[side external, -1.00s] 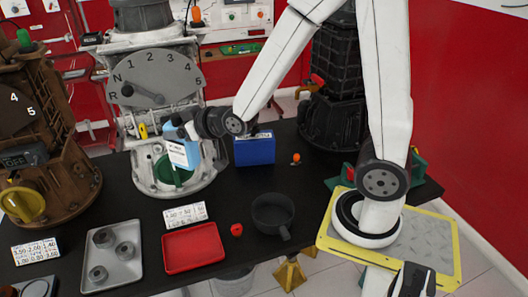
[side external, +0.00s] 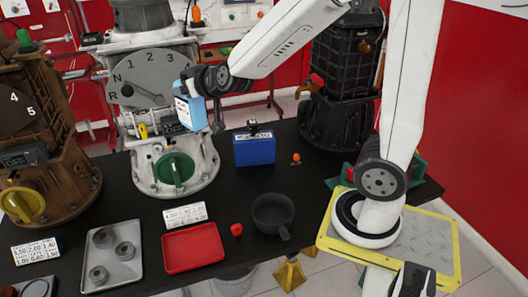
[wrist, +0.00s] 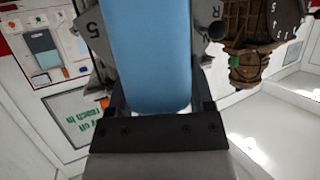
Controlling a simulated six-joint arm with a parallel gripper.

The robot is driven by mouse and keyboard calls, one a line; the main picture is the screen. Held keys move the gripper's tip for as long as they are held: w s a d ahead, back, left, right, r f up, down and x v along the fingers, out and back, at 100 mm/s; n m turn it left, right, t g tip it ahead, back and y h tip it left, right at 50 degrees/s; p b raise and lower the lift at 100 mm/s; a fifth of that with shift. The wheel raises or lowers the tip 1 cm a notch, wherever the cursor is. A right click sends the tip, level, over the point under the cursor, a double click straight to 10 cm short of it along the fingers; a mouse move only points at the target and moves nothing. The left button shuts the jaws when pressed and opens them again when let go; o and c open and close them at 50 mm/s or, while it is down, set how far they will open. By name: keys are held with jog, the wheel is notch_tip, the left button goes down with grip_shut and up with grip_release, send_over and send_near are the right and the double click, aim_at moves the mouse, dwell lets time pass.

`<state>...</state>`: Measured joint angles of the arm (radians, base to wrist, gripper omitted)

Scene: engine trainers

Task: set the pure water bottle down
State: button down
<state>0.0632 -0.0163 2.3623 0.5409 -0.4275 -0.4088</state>
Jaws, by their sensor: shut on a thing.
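The pure water bottle (side external: 191,112) is light blue with a white label. It is in the air in front of the white engine trainer, above the black table (side external: 315,183). My gripper (wrist: 153,112) is shut on the bottle, which fills the middle of the wrist view as a plain blue body (wrist: 150,50). In the side view the arm's wrist hides part of the gripper, and the fingertips are hard to make out.
The white trainer (side external: 172,150) with a green knob (side external: 174,169) stands close behind the bottle. A blue container (side external: 254,150), black pan (side external: 273,212), red cap (side external: 237,229), red tray (side external: 193,247) and grey tray (side external: 111,257) are on the table. Bare table lies between the trainer and the pan.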

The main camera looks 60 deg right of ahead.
jog(key=s+d+r+m+g+h, duration=0.1)
jog(key=s+d+m+g+h, duration=0.3)
jog(key=d, duration=0.4)
jog(key=s+d+m+g+h, duration=0.25)
jog(key=d+m+h, duration=0.2)
jog(key=d, duration=0.35)
jog(key=s+d+f+m+g, duration=0.2)
jog(key=s+d+m+g, duration=0.1)
jog(key=s+m+g, duration=0.3)
jog(key=s+d+f+m+g, duration=0.1)
jog(key=s+d+m+g, duration=0.1)
jog(key=s+m+g, duration=0.45)
notch_tip(320, 180, down, 21)
jog(key=s+n+t, duration=0.1)
jog(key=shift+s+d+f+n, duration=0.15)
jog(key=shift+s+f+n, duration=0.1)
jog(key=shift+n, duration=0.15)
jog(key=shift+f, duration=0.1)
notch_tip(320, 180, down, 6)
jog(key=shift+f, duration=0.2)
jog(key=shift+f, duration=0.6)
dwell(0.3)
